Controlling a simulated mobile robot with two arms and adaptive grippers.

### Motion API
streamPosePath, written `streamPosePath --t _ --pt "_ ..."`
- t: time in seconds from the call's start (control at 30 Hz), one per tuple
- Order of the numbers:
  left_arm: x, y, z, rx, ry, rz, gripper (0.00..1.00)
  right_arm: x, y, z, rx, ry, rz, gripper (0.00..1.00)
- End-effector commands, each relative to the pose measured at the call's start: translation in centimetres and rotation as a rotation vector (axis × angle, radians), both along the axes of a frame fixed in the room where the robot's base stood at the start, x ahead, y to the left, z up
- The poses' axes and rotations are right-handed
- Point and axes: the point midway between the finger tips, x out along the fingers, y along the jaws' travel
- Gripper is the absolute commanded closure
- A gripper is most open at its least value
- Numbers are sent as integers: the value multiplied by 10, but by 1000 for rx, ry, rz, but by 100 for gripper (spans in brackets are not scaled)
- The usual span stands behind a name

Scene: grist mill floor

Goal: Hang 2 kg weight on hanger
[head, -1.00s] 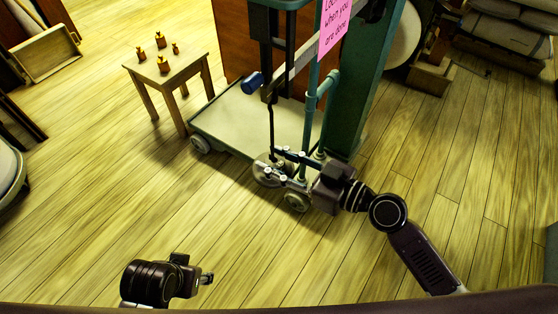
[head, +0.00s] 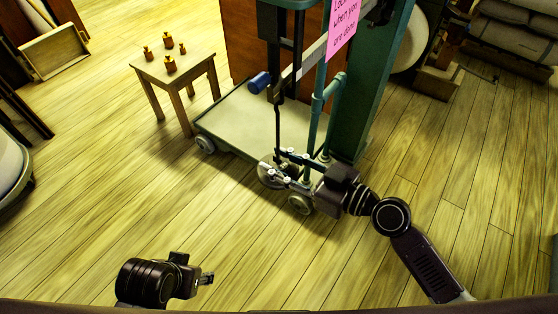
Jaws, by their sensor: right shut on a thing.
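The hanger rod (head: 277,125) drops from the beam of the green platform scale. A grey round plate (head: 267,176) shows at its foot. My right gripper (head: 283,168) is at the rod's lower end, fingers pointing left, shut on a small brownish piece, which I take for the 2 kg weight. The fingers hide most of it, and I cannot tell whether it touches the plate or the rod. My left gripper (head: 208,279) is low in the picture, over the floor and far from the scale; its finger gap is too small to read.
A small wooden stool (head: 186,76) at the left bears several brass weights (head: 170,65). The scale's platform (head: 237,125) is bare, with wheels below. A blue cylinder (head: 259,82) sits on the beam, and a pink note (head: 343,28) hangs in front of the column.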

Motion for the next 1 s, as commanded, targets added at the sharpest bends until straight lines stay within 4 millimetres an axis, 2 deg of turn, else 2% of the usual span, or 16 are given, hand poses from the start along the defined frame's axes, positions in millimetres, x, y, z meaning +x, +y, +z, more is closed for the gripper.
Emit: streamPosePath --t 1.0 --pt "-7 2 24 1 -12 1 60 0 0 -4 1 -2 0 100"
